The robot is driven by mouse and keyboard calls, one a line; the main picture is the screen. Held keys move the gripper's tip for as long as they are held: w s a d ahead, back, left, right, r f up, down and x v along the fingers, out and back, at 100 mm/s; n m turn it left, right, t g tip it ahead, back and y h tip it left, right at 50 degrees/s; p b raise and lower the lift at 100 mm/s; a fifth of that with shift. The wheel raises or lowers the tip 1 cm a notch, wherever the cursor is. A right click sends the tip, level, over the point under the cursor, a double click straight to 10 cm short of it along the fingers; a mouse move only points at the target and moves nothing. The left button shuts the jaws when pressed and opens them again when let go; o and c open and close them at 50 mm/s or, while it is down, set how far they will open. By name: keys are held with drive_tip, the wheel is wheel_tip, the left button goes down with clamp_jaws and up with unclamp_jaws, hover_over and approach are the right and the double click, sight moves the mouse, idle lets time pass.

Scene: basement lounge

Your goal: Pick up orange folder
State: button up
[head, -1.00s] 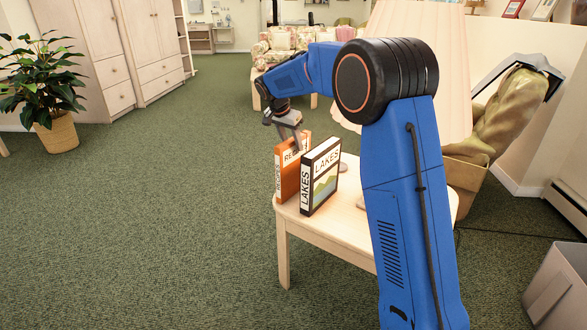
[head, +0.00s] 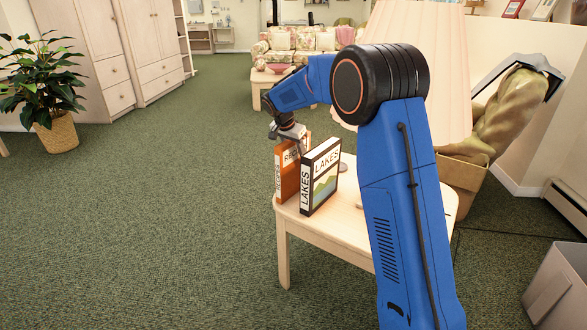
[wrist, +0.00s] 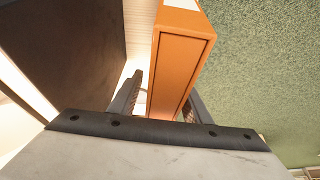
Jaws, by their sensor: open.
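The orange folder (head: 281,175), with "RECIPES" on its white spine label, stands upright on a pale wooden table (head: 330,234). My gripper (head: 291,148) is above and around its top edge, pointing down. In the wrist view the folder (wrist: 178,72) runs between the two open fingers of my gripper (wrist: 160,105), one on each side. The right finger is close to the folder, and a gap shows at the left finger. The lower fingertips are partly hidden.
A black and white "LAKES" folder (head: 321,178) stands upright just right of the orange one, and its dark side (wrist: 75,45) is close to my left finger in the wrist view. A lamp with a pleated shade (head: 440,75) stands behind my arm. Open carpet lies left of the table.

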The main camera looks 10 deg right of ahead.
drive_tip(key=shift+f, duration=0.25)
idle(0.3)
drive_tip(key=shift+c, duration=0.6)
clamp_jaws()
